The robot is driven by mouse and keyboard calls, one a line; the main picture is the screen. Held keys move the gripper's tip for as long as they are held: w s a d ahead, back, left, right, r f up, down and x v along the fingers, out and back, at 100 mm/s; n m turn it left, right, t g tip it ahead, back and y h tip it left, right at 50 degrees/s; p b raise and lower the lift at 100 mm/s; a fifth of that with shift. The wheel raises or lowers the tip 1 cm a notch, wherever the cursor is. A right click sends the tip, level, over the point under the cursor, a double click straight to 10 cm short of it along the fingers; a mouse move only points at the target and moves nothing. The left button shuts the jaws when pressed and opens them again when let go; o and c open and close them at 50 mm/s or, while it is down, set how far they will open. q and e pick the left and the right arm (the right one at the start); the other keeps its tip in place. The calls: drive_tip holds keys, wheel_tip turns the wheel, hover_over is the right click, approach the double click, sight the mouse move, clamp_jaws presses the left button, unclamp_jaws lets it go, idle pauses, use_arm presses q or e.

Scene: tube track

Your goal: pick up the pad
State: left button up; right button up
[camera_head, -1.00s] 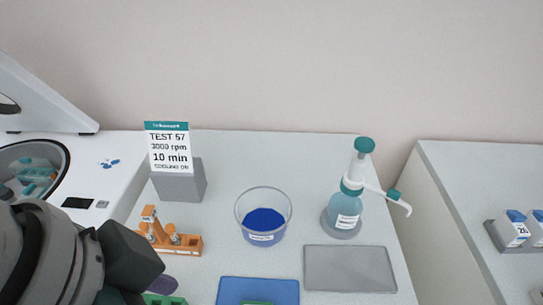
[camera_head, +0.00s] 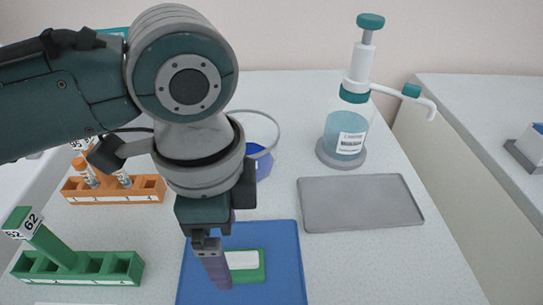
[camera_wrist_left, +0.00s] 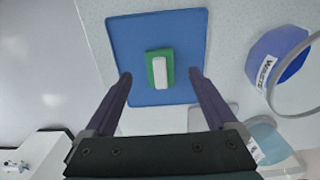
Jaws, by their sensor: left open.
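The pad (camera_head: 255,274), green with a white top, lies on a blue mat (camera_head: 285,240) in the head view. It also shows in the left wrist view (camera_wrist_left: 151,66), on the blue mat (camera_wrist_left: 190,35). My left gripper (camera_head: 221,278) points down over the mat, in front of the pad's left part in the head view. In the left wrist view the two purple fingers (camera_wrist_left: 160,77) are apart, with the pad in line between their tips and nothing held. The height of the tips above the pad is hard to tell. My right gripper is out of view.
A grey tray (camera_head: 360,203) lies right of the mat, with a dispenser bottle (camera_head: 345,135) behind it. The waste beaker (camera_wrist_left: 280,58) is partly hidden by my arm in the head view. An orange rack (camera_head: 115,190) and a green rack (camera_head: 80,268) stand left.

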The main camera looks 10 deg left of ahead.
use_arm(q)
wheel_tip(320, 180, down, 5)
drive_tip(key=shift+f+b, duration=0.1)
drive_tip(key=shift+b, duration=0.2)
clamp_jaws()
idle(0.6)
wheel_tip(320, 180, up, 20)
drive_tip(key=f+p, duration=0.1)
drive_tip(key=p, duration=0.2)
wheel_tip(320, 180, up, 8)
drive_tip(key=n, duration=0.8)
hover_over(229, 258)
drive_tip(key=w+a, duration=0.3)
drive_tip(key=a, duration=0.1)
wheel_tip(229, 258, up, 6)
drive_tip(key=a+n, duration=0.3)
drive_tip(key=n, duration=0.4)
drive_tip(key=s+r+p, duration=0.3)
drive_tip(key=r+p, duration=1.4)
drive_tip(key=p, duration=0.1)
drive_tip(key=s+r+p, duration=0.3)
drive_tip(key=r+p, duration=1.4)
drive_tip(key=p, duration=0.2)
drive_tip(key=shift+s+d+r+p, duration=0.2)
drive_tip(key=shift+s+r+p, duration=0.05)
drive_tip(key=shift+p, duration=0.05)
